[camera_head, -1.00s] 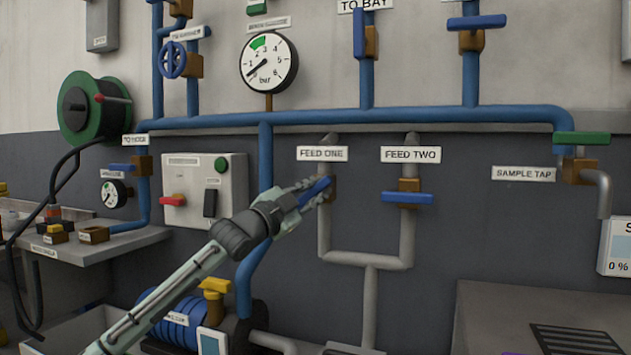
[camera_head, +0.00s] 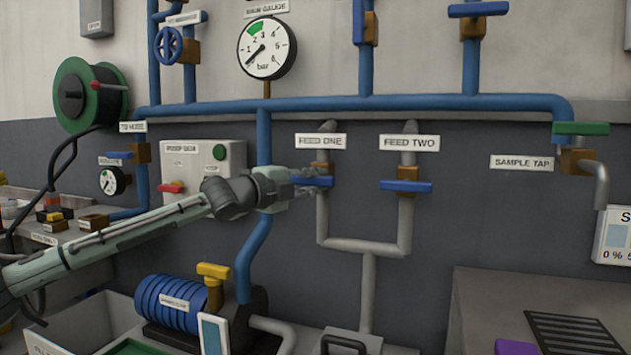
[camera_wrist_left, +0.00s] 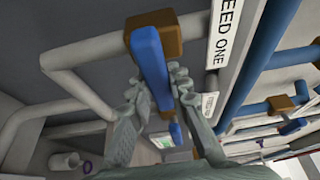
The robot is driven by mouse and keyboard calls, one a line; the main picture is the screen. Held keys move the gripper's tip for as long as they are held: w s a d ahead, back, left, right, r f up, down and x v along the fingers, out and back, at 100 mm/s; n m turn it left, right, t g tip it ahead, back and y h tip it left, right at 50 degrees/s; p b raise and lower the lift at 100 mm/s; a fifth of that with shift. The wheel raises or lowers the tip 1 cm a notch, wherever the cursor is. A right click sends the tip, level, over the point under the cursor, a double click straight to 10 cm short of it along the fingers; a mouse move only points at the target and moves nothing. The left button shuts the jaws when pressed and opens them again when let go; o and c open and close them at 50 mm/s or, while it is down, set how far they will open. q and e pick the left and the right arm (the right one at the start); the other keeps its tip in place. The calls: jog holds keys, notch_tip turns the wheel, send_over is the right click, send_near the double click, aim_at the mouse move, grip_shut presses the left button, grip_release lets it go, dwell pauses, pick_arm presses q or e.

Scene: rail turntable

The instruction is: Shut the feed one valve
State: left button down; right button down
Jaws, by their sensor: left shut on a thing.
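The feed one valve has a blue lever handle (camera_head: 313,181) on a brass body (camera_head: 322,169), under the FEED ONE label (camera_head: 320,141). The lever lies about level, across the upright grey pipe. My left gripper (camera_head: 306,181) is shut on the lever from its left side. In the left wrist view the blue handle (camera_wrist_left: 152,72) runs between the two fingers, with the brass body (camera_wrist_left: 153,33) beyond them. The gripper hides part of the lever in the head view. My right gripper is not in view.
The feed two valve (camera_head: 406,186) sits just right, its blue lever also level. A blue vertical pipe (camera_head: 264,140) passes near my left gripper. A grey control box (camera_head: 203,166), a pump (camera_head: 175,302) and the sample tap (camera_head: 580,152) stand around.

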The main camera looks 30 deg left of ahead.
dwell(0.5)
pick_arm(q)
jog(key=c, duration=1.4)
grip_release()
jog(key=shift+d, duration=0.1)
jog(key=s+a, duration=0.2)
jog(key=s, duration=0.9)
jog(key=shift+s, duration=0.4)
